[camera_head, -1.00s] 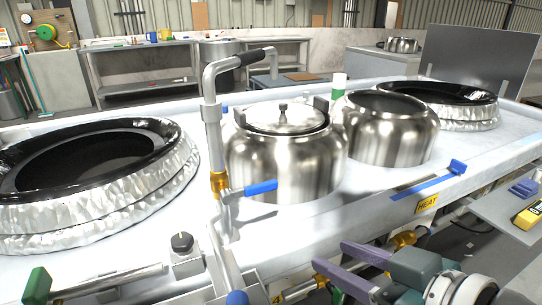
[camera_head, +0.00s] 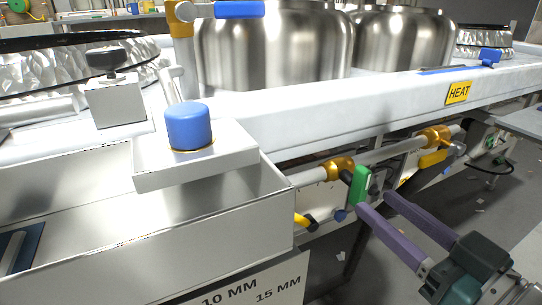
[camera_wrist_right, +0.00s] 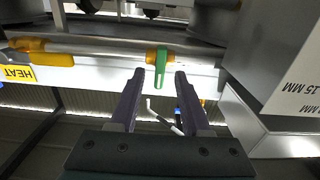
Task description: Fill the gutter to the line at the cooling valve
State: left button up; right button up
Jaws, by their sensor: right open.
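The gutter (camera_head: 130,262) is an open sheet-metal trough at lower left in the head view. Its inside is partly visible; I see no clear water level or fill line. A valve with a green handle (camera_head: 360,186) sits on the pipe under the table edge; the handle also shows in the wrist view (camera_wrist_right: 161,68). I cannot read a label naming it as the cooling valve. My right gripper (camera_head: 379,203) is open, its purple fingers pointing at the green handle. In the wrist view the handle's lower end lies between the fingertips (camera_wrist_right: 159,76); contact is unclear. My left gripper is out of view.
A plate marked 10 MM and 15 MM (camera_head: 250,290) hangs below the gutter. A blue knob (camera_head: 188,127) tops the box at its corner. A yellow HEAT sign (camera_head: 458,93) marks the table edge. Steel pots (camera_head: 275,50) stand above. Floor at right is open.

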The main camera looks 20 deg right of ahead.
aim_at(354, 184)
jog(key=w, duration=0.2)
jog(key=w+b, duration=0.1)
jog(key=w, duration=0.2)
jog(key=w+b, duration=0.1)
jog(key=w, duration=0.2)
jog(key=shift+a, duration=0.3)
jog(key=shift+c, duration=1.2)
grip_shut()
